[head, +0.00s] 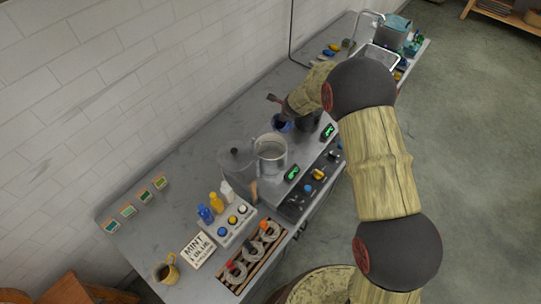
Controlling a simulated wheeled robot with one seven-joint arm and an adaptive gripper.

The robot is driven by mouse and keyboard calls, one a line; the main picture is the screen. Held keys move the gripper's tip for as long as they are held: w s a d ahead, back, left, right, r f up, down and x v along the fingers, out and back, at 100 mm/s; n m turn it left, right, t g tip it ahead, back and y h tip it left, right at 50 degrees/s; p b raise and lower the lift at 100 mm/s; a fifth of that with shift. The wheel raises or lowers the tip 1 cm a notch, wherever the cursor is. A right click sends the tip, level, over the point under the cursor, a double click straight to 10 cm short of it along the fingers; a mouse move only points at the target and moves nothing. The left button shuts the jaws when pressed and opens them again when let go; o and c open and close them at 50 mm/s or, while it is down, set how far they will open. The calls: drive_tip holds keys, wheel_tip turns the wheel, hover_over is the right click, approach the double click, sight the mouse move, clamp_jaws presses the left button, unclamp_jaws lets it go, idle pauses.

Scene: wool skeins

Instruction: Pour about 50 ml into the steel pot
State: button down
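The steel pot (271,165) stands on the grey counter near the middle of the head view, open at the top, with greyish contents inside. My gripper (277,103) is at the end of my arm, beyond the pot and slightly right of it. Its fingers are small and partly hidden by my wrist, so I cannot tell whether they are open or shut.
A grey round lid or pan (236,158) is left of the steel pot. Green-lit displays (292,174) and a knob panel (294,206) line the front. The counter's wall side is mostly clear.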

drive_tip(key=shift+s+a+r+t+b, duration=0.2)
drive_tip(key=shift+t+b, duration=0.1)
drive_tip(key=shift+b, duration=0.4)
drive_tip(key=b, duration=0.2)
drive_tip(key=s+t+b, duration=0.1)
drive_tip(key=shift+a+r+h+b, duration=0.2)
drive_tip(key=shift+r+h+b, duration=0.1)
drive_tip(key=shift+b, duration=0.05)
drive_tip(key=shift+s+r+n+t+b, duration=0.15)
drive_tip(key=shift+r+n+t+b, duration=0.15)
drive_tip(key=shift+b, duration=0.3)
drive_tip(key=b, duration=0.1)
drive_tip(key=t+b, duration=0.1)
drive_tip(key=b, duration=0.1)
drive_tip(key=shift+s+a+f, duration=0.15)
drive_tip(key=shift+s+f, duration=0.1)
drive_tip(key=t+b, duration=0.1)
drive_tip(key=b, duration=0.1)
drive_tip(key=s+t+h+b, duration=0.1)
drive_tip(key=b, duration=0.1)
drive_tip(key=shift+a+n, duration=0.25)
drive_tip(key=shift+n, duration=0.05)
drive_tip(key=shift+s+a+r+t+h+b, duration=0.2)
drive_tip(key=shift+s+r+t+h+b, duration=0.15)
drive_tip(key=shift+t+b, duration=0.3)
drive_tip(key=shift+s+a+r+n+t+b, duration=0.2)
drive_tip(key=shift+s+n+t+b, duration=0.25)
drive_tip(key=shift+b, duration=0.3)
